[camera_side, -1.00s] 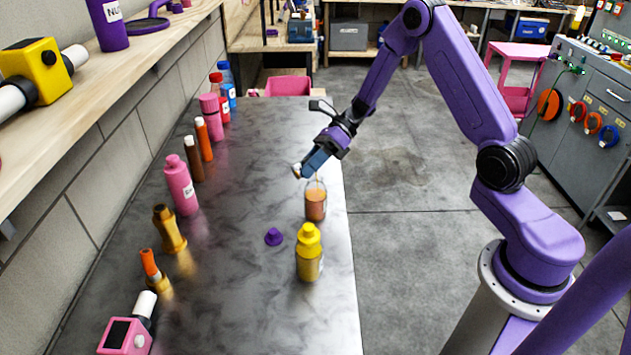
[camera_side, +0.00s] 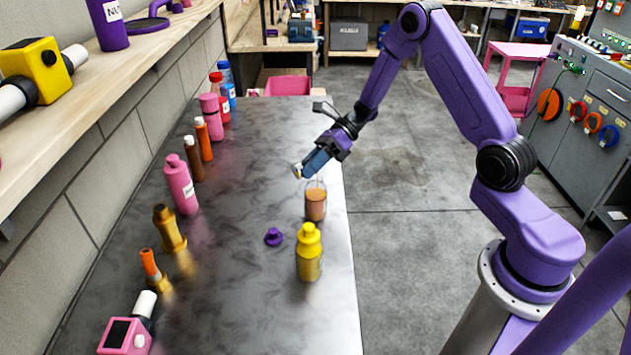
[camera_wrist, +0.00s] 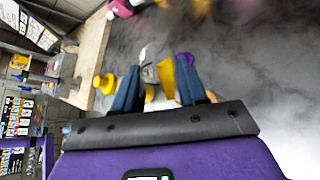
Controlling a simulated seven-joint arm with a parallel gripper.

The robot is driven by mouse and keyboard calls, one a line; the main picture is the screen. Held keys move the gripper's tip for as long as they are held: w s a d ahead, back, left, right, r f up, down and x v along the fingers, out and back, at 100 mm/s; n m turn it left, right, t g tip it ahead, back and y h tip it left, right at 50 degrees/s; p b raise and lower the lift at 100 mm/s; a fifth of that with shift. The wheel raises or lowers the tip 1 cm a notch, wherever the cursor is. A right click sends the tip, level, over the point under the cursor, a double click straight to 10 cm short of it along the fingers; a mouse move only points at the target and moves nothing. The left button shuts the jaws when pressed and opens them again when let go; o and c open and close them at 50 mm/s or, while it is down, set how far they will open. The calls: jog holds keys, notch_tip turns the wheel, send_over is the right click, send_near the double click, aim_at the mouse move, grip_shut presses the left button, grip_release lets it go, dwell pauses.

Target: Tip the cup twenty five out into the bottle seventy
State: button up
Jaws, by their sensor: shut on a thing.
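My gripper (camera_side: 304,168) is above the right part of the metal bench, its blue fingers slanting down to the left. It is shut on a small pale cup (camera_side: 297,172), mostly hidden by the fingers and seemingly tilted. In the wrist view my gripper (camera_wrist: 155,78) has a pale and yellow shape between its fingers, too blurred to read. A clear round vessel (camera_side: 316,203) with orange-brown contents stands upright just below the gripper. A thin line shows above its mouth; I cannot tell whether it is a stream. No number is readable, so I cannot tell which thing is bottle seventy.
A yellow bottle (camera_side: 309,254) stands in front of the clear vessel, a purple cap (camera_side: 273,237) to its left. A pink bottle (camera_side: 180,185), a gold bottle (camera_side: 168,230) and several others line the wall.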

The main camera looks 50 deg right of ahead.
jog(key=shift+s+d+r+t+y, duration=0.1)
jog(key=shift+d+t+y, duration=0.05)
jog(key=shift+y, duration=0.7)
jog(key=shift+d+r+t+y, duration=0.1)
jog(key=shift+t+y, duration=0.05)
jog(key=shift+y, duration=0.7)
dwell(2.5)
jog(key=shift+s+d+r+n+t+y+p, duration=0.1)
jog(key=shift+d+n+t+y+p, duration=0.15)
jog(key=shift+y, duration=0.5)
jog(key=shift+d+n+t+y+p, duration=0.15)
jog(key=shift+n+y, duration=0.1)
jog(key=shift+y, duration=0.5)
dwell(2.2)
